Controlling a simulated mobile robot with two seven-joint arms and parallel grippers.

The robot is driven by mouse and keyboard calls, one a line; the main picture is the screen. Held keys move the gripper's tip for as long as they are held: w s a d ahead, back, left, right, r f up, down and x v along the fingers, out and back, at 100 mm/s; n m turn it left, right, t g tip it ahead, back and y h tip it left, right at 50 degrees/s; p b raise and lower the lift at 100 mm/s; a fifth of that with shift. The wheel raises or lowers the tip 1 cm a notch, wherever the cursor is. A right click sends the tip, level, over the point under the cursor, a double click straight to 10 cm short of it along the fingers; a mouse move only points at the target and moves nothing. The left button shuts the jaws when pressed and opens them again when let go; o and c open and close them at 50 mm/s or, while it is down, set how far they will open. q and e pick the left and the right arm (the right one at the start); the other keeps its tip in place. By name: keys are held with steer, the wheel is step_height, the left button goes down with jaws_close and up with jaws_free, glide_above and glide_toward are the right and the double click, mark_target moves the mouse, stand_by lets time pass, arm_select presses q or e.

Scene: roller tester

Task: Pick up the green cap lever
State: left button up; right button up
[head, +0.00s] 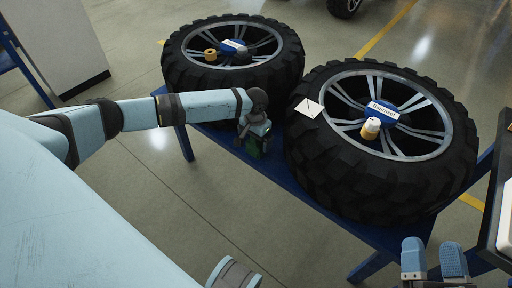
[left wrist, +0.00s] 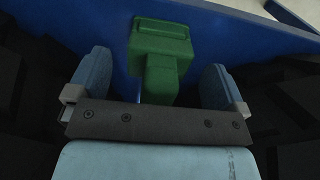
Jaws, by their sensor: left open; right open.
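The green cap lever (left wrist: 160,50) shows in the left wrist view against a blue surface, with a wide block at its far end and a narrower stem toward me. My left gripper (left wrist: 156,84) is open, with one blue finger on each side of the stem and visible gaps between. In the head view the left gripper (head: 256,132) points down at the blue table between two tires, and hides most of the green lever (head: 252,149). My right gripper (head: 434,258) is open and empty at the bottom right of the head view.
Two large black tires, left (head: 180,62) and right (head: 322,150), lie on the blue table (head: 372,236) on both sides of my left gripper, leaving a narrow gap. A white card (head: 308,108) lies on the right tire. Small rolls (head: 371,129) sit on the hubs.

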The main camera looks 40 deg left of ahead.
arm_select(q)
steer(key=shift+f, duration=0.95)
arm_select(e)
steer(key=shift+f, duration=0.45)
arm_select(q)
steer(key=c, duration=1.5)
steer(key=shift+o, duration=0.2)
steer(key=shift+r, duration=0.15)
steer(key=shift+r, duration=0.35)
step_height(320, 180, up, 3)
steer(key=shift+r+p, duration=0.1)
steer(key=shift+p, duration=0.7)
step_height(320, 180, up, 16)
steer(key=p, duration=0.5)
arm_select(e)
steer(key=s+d+f+g+h, duration=0.1)
steer(key=d+f+g+h, duration=0.3)
steer(key=f, duration=0.5)
steer(key=shift+s+d+f+g, duration=0.2)
steer(key=shift+f+g, duration=0.2)
steer(key=shift+g, duration=0.2)
